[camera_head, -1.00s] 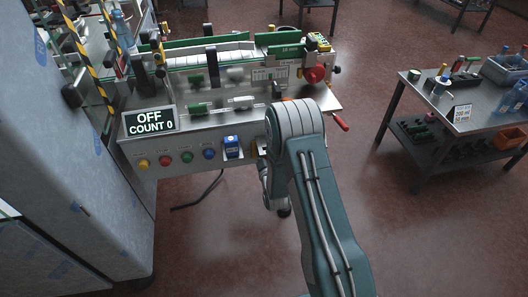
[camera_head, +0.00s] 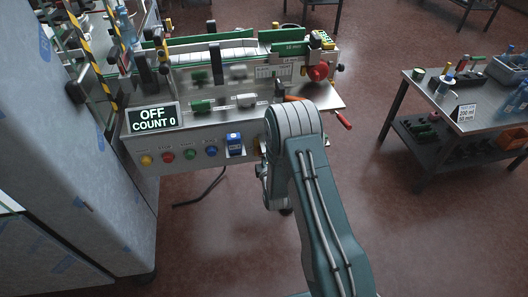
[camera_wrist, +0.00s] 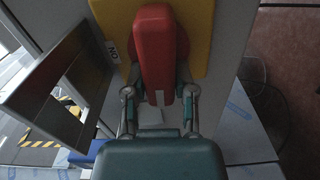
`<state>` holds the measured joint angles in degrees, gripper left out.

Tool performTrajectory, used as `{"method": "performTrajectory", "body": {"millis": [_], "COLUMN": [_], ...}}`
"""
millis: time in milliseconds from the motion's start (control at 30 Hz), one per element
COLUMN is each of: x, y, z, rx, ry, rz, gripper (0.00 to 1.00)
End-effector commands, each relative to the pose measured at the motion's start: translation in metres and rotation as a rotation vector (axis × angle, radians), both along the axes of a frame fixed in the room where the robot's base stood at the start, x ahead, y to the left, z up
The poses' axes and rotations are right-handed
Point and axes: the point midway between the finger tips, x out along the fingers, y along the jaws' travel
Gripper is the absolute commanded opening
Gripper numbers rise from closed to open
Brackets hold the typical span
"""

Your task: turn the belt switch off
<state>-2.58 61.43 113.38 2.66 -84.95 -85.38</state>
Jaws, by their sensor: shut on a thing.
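The belt switch shows in the wrist view as a red handle (camera_wrist: 155,50) on a yellow plate (camera_wrist: 115,14). In the head view my own arm hides most of the switch and gripper. The display (camera_head: 152,118) on the machine's front reads OFF and COUNT 0.
The machine's front panel carries yellow, red, green and blue buttons (camera_head: 190,154) and a blue box-like part (camera_head: 234,143). A grey cabinet (camera_head: 60,150) stands close on the left. A side table (camera_head: 425,95) with tools and bottles is at the right, with open floor between.

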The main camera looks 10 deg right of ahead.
Motion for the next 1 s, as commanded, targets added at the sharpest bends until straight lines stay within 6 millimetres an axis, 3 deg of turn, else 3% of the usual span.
{"method": "performTrajectory", "body": {"millis": [767, 800, 833, 867, 1000], "x": [-0.0010, -0.0011, -0.0011, -0.0011, -0.0009], "y": [0.0034, 0.0034, 0.0033, 0.0031, 0.0021], "z": [-0.0053, -0.0054, -0.0053, -0.0053, -0.0040], "rx": [-0.102, -0.102, -0.101, -0.101, -0.101], "ry": [0.010, 0.010, 0.010, 0.010, 0.007], "rz": [0.010, 0.010, 0.010, 0.009, 0.005], "gripper": [0.00, 0.47, 0.61, 0.69, 0.69]}}
